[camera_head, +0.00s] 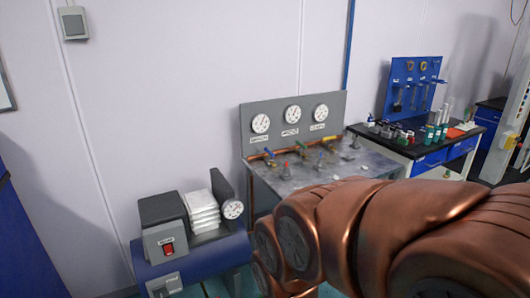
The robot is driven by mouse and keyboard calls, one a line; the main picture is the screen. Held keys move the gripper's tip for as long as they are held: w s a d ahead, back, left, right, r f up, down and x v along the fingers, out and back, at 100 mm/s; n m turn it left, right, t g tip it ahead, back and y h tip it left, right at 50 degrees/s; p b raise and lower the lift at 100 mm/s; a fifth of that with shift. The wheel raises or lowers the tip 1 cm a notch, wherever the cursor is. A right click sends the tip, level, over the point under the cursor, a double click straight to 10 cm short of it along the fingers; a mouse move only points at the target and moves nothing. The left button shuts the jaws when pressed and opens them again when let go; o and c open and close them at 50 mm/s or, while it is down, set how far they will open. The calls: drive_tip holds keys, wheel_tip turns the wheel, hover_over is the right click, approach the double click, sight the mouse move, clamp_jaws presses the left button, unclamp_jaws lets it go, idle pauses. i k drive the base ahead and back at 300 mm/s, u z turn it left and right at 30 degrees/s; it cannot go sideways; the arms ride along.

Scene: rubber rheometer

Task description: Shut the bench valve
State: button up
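The metal bench (268,182) stands against the wall, with a grey gauge panel (276,114) at its back. A copper pipe with several small valves runs along the foot of the panel. A yellow handle (330,140) shows at the right of this row, and another small handle (268,153) at the left. A red knob (285,164) and a blue knob (321,160) stand nearer the front. I cannot tell which valve is the bench valve, or whether any is open or shut. My copper-coloured arm crosses the lower right and hides the bench's front. My gripper is not visible.
A black-topped table (397,144) with small bottles and a blue tool board (408,84) stands at the right.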

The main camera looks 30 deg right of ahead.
sight(270, 153)
drive_tip(key=k, duration=1.35)
drive_tip(key=z, duration=0.7)
drive_tip(key=i, duration=1.25)
drive_tip(key=u, duration=0.55)
drive_tip(key=i, duration=0.65)
drive_tip(key=u, duration=0.8)
